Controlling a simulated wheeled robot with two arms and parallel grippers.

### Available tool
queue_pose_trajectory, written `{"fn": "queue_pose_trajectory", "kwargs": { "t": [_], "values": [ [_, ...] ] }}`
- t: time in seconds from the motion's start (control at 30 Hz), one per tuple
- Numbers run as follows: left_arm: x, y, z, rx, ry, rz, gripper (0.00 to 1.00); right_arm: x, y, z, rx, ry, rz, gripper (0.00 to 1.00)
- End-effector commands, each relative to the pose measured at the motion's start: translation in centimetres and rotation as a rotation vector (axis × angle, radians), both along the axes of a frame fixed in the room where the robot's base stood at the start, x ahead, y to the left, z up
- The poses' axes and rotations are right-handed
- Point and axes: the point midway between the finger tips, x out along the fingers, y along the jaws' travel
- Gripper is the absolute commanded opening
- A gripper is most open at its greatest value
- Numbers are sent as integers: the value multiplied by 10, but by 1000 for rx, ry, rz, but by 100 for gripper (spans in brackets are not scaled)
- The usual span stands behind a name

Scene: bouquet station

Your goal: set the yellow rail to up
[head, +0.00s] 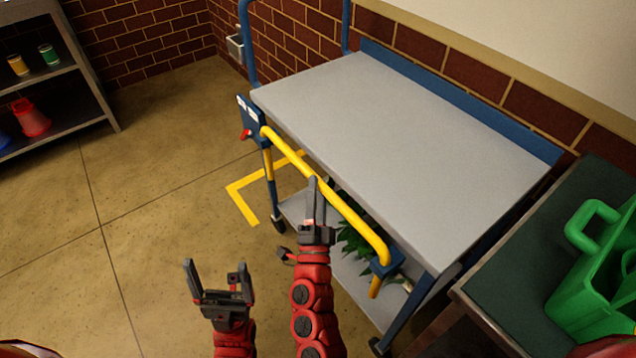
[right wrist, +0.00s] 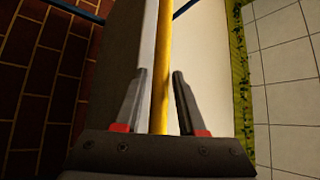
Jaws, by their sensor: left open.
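The yellow rail (head: 350,215) runs along the near left side of a grey-topped cart (head: 400,140), close to the height of its top. A blue plate with white labels (head: 251,117) and a small red knob (head: 246,135) sit at its far end; a blue bracket (head: 388,264) is at its near end. My right gripper (head: 316,198) is at the middle of the rail. In the right wrist view the rail (right wrist: 161,70) passes between its two spread fingers (right wrist: 158,80), with gaps beside it. My left gripper (head: 215,268) is open and empty, left of the cart.
Green leaves (head: 352,238) show on the cart's lower shelf. A shelf (head: 85,90) with cups is at far left. A yellow floor marking (head: 240,203) lies beside the cart. The left floor is clear.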

Motion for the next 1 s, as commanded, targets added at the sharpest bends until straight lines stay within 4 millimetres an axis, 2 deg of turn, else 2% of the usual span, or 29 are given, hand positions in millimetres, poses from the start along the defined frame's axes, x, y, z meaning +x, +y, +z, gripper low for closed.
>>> {"fn": "queue_pose_trajectory", "kwargs": {
  "t": [0.2,0.47,0.7,1.0],
  "values": [
    [0,0,-1,0,0,0,92,15,-2,7,1,-1,-2,39],
    [0,0,-1,0,0,0,92,16,-2,7,1,-1,-2,39],
    [0,0,-1,0,0,0,92,16,-2,7,1,-1,-2,0],
    [0,0,-1,0,0,0,92,16,-2,7,1,-1,-2,0]
  ]
}}
